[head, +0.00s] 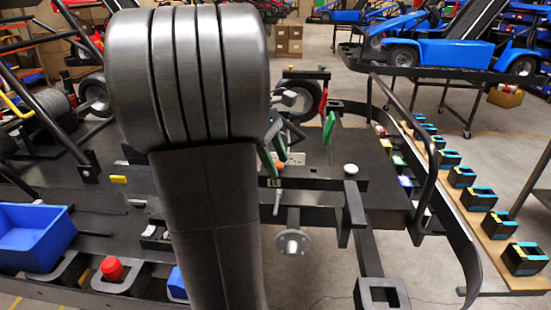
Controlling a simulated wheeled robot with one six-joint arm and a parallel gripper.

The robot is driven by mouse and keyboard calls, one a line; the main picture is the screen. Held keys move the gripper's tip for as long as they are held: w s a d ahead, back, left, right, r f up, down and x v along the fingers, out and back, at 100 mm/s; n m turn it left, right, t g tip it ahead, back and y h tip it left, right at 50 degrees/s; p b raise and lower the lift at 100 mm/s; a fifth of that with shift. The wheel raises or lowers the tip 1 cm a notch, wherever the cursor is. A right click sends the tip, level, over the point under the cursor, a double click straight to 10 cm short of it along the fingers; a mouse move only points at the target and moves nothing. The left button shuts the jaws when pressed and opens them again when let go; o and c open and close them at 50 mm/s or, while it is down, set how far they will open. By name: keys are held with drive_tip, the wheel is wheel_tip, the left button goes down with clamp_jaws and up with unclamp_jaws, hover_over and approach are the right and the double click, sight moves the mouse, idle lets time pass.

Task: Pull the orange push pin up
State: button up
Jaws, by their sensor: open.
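A small orange spot, which looks like the orange push pin (281,168), shows low on the dark kart stand (315,184) near the middle of the head view. Its shape is too small to make out. Green finger-like parts, seemingly my gripper (277,155), show just right of my large grey arm link. They are close to the orange spot, and I cannot tell whether they touch it. My arm hides the rest of the gripper. The gripper is open, with nothing seen held in it.
A green lever (328,128) and a red lever (323,100) rise just right of the gripper. A black curved bar (430,165) bounds the stand on the right. A blue bin (34,238) and a red knob (112,268) are at lower left.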

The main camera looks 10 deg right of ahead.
drive_tip(key=shift+c, duration=0.2)
drive_tip(key=c, duration=1)
drive_tip(key=shift+r+p, duration=0.6)
drive_tip(key=shift+p, duration=0.1)
drive_tip(key=o, duration=1)
drive_tip(key=p+v, duration=0.1)
drive_tip(key=v, duration=1.2)
drive_tip(key=shift+w+a+r, duration=0.15)
drive_tip(key=shift+r, duration=0.15)
drive_tip(key=shift+f, duration=0.1)
